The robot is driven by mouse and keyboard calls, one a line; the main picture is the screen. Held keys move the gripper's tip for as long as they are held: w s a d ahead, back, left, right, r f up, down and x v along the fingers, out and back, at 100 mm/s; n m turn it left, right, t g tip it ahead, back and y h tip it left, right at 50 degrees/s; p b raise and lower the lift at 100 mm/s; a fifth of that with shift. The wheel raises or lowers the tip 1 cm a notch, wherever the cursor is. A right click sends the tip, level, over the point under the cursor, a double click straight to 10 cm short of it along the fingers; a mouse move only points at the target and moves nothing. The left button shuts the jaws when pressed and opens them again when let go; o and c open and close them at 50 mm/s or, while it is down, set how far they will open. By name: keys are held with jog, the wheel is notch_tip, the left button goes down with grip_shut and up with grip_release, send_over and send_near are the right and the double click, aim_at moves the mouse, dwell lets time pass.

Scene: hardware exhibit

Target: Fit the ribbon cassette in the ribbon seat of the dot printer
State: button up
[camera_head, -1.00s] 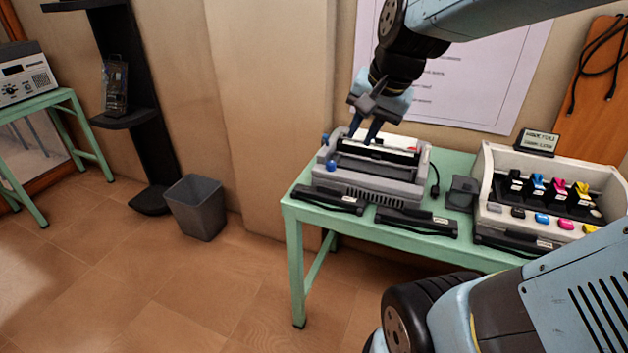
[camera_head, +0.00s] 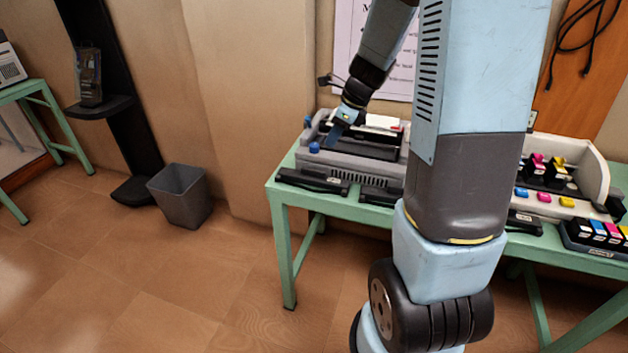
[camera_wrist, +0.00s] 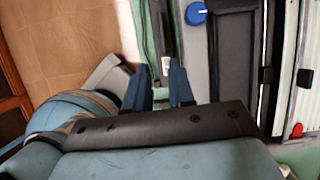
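The grey dot printer (camera_head: 345,163) stands on the green table, with a blue knob at its left front; its side also shows in the wrist view (camera_wrist: 232,60). A flat black cassette (camera_head: 312,181) lies on the table before its left front. A second black cassette (camera_head: 379,195) lies to the right, partly hidden by my arm. In the wrist view my gripper (camera_wrist: 160,68) is open, and a labelled black cassette (camera_wrist: 165,30) lies in line with the gap between the blue fingers. I cannot tell its depth.
The green table (camera_head: 330,207) also bears a white multi-colour ink unit (camera_head: 597,178), another black cassette (camera_head: 525,222) and a tray of coloured cartridges (camera_head: 596,237). A grey bin (camera_head: 181,196) and black stand (camera_head: 117,120) are at the left. Floor between is clear.

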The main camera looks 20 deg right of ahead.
send_over(314, 170)
jog(key=s+d, duration=0.2)
notch_tip(314, 170, down, 8)
jog(key=shift+w+d, duration=0.1)
jog(key=shift+x, duration=2.8)
jog(key=shift+w+r, duration=0.1)
jog(key=shift+w, duration=0.1)
grip_shut()
